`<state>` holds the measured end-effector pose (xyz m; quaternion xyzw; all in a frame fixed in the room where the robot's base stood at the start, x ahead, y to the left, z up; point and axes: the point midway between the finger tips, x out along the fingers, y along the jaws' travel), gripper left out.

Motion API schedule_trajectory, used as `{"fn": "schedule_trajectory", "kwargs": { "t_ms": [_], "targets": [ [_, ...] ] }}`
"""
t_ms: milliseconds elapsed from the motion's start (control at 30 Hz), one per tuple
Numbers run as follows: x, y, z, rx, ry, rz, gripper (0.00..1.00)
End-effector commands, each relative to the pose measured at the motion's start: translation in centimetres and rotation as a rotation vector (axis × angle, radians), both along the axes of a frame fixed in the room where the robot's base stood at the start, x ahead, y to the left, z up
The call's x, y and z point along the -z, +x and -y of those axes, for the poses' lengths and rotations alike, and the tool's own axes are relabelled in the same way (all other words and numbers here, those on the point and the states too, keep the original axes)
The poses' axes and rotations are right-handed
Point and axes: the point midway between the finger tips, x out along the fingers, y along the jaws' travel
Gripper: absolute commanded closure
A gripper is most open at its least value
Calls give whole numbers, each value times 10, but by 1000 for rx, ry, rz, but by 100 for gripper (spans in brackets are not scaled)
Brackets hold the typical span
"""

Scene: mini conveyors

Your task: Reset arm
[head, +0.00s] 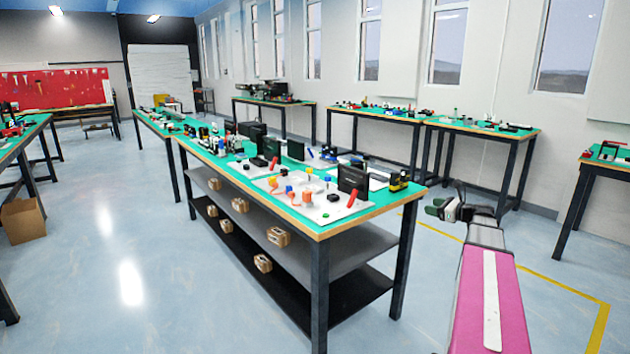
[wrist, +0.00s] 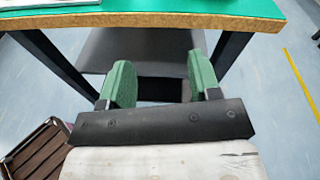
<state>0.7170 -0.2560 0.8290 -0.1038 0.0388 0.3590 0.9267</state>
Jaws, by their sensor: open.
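My gripper (head: 437,208) is held out at the right of the head view, beyond the pink link of my arm. It is in the air to the right of the near table's corner. In the wrist view my gripper (wrist: 158,84) shows two green finger pads spread apart with nothing between them. The near table's edge (wrist: 150,22) lies ahead of the fingers, with a grey shelf below it.
The green-topped table (head: 330,229) holds trays with small coloured parts and black boxes. Several small boxes (head: 278,237) sit on its shelves. Other workbenches (head: 480,126) line the window wall. An open cardboard box (head: 22,220) stands at left. The floor (head: 130,270) between is clear.

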Motion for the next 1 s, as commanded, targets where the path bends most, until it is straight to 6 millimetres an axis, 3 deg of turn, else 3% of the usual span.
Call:
{"fn": "schedule_trajectory", "kwargs": {
  "t_ms": [267,367,500,700,833,1000],
  "targets": [
    [56,-21,-70,-148,-302,7,43],
    [87,-38,-107,-257,-474,21,43],
    [138,-74,-163,-488,-775,68,43],
    [198,-137,-219,-900,-1169,184,43],
    [227,-180,-241,-1204,-1381,281,43],
    [247,-221,-254,-1557,-1564,400,43]
  ]
}}
